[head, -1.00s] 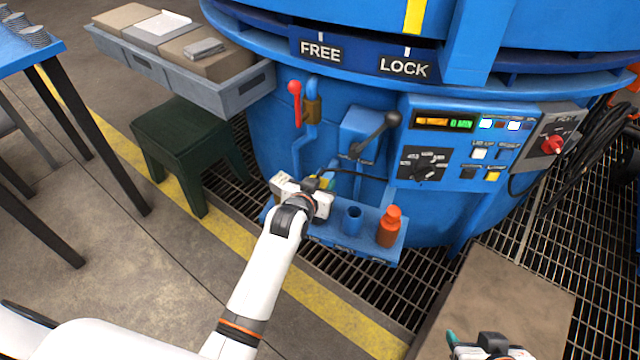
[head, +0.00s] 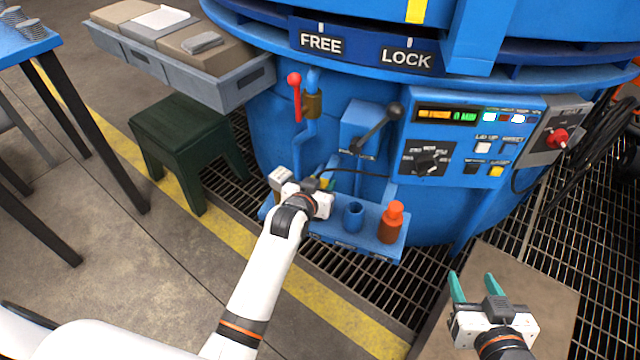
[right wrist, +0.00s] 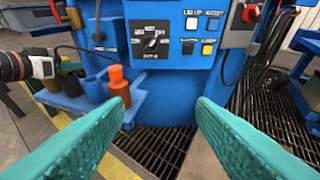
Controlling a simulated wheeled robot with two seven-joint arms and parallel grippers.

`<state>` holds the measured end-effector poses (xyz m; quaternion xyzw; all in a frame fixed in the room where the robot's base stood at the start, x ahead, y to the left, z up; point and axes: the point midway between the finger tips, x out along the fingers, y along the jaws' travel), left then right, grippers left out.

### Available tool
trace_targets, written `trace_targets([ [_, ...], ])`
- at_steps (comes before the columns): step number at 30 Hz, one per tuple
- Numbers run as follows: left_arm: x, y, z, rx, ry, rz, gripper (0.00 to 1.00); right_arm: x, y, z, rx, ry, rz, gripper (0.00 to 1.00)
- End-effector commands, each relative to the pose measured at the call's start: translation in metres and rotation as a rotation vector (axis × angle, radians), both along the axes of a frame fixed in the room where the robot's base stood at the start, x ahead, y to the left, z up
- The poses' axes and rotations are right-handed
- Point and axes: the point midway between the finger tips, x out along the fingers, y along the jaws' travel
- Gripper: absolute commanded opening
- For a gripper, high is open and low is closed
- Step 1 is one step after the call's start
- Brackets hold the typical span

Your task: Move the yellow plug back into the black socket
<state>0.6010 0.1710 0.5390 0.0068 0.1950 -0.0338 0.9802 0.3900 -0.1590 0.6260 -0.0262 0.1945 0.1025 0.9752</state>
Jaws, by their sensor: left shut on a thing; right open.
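The yellow plug (head: 330,184) is mostly hidden by my left gripper (head: 322,184), which is shut on it at the blue shelf on the furnace front. A thin black cable runs right from the plug along the furnace wall. In the right wrist view, my left gripper (right wrist: 70,67) shows at the left edge, above the shelf.
Above are a black-knobbed lever (head: 377,128), a red handle (head: 296,88) and the control panel (head: 470,140). A green stool (head: 180,125) stands left.

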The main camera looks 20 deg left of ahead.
Motion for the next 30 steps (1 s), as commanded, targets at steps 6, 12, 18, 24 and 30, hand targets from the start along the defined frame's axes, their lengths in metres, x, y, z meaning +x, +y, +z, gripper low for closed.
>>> trace_targets([
  [6, 0.0001, -0.0001, 0.0005, 0.000, -0.001, 0.000, 0.18, 0.0001, 0.0001, 0.0003, 0.000, -0.001, 0.000, 0.51],
  [12, 0.0001, -0.0001, 0.0005, 0.000, -0.001, 0.000, 0.18, 0.0000, 0.0000, 0.0001, 0.000, 0.000, 0.000, 0.51],
  [18, 0.0001, -0.0001, 0.0006, 0.000, -0.001, 0.000, 0.18, -0.0003, -0.0001, -0.0003, -0.001, 0.004, 0.000, 0.51],
  [24, 0.0002, -0.0001, 0.0007, 0.000, -0.001, 0.000, 0.18, -0.0028, -0.0008, -0.0041, -0.008, 0.034, -0.001, 0.51],
  [30, 0.0001, 0.0000, 0.0006, 0.000, -0.001, 0.000, 0.18, -0.0059, -0.0024, -0.0091, -0.015, 0.069, -0.004, 0.51],
])
